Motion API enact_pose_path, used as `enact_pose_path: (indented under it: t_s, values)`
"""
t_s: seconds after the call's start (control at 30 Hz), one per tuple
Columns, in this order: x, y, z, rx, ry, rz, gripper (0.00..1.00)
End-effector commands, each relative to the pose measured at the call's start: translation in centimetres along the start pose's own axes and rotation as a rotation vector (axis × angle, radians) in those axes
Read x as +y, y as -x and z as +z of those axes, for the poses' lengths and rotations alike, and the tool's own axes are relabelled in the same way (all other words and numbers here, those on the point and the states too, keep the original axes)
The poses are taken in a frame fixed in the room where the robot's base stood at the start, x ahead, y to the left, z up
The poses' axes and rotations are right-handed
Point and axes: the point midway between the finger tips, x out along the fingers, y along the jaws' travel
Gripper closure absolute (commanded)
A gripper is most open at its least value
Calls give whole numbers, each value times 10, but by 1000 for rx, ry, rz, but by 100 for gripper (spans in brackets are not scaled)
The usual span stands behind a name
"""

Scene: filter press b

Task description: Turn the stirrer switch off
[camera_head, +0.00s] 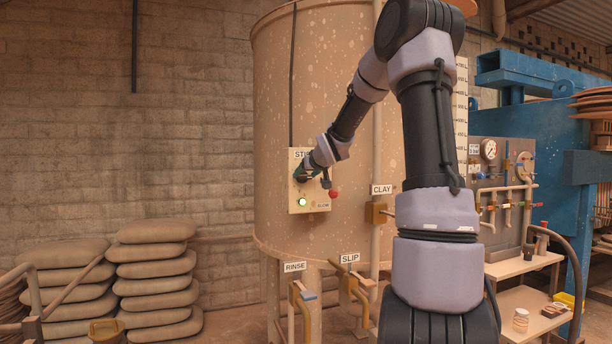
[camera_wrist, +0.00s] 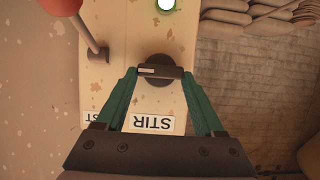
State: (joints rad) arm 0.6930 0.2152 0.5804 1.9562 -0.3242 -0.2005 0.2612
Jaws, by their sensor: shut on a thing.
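The stirrer switch (camera_wrist: 157,60) is a dark round knob with a bar across it, on a cream panel (camera_head: 310,208) fixed to the big tank's front. The label STIR (camera_wrist: 152,123) is on the panel and appears upside down in the wrist view. My gripper (camera_wrist: 160,73) has its green fingers shut on the knob, one at each side of the bar. In the head view my gripper (camera_head: 302,174) is at the panel and mostly hides the knob.
A lever with a red ball (camera_head: 333,194) sticks out beside the panel, close to my gripper. Rinse (camera_head: 295,267) and slip (camera_head: 349,258) labels mark pipes below the tank. Stacked sacks (camera_head: 157,275) stand at left. A pipe and clay valve (camera_head: 376,212) are right of the panel.

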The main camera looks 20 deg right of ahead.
Motion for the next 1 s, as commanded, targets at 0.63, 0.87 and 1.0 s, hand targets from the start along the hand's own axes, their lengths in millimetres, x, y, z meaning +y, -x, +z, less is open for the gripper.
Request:
enact_pose_path:
  t_s: [0.63, 0.87, 1.0]
  values:
    - [-8, 0, 0, 0, 223, 87, 86]
    - [-9, -1, 1, 1, 338, 137, 86]
    - [-10, -1, 2, 1, 414, 167, 86]
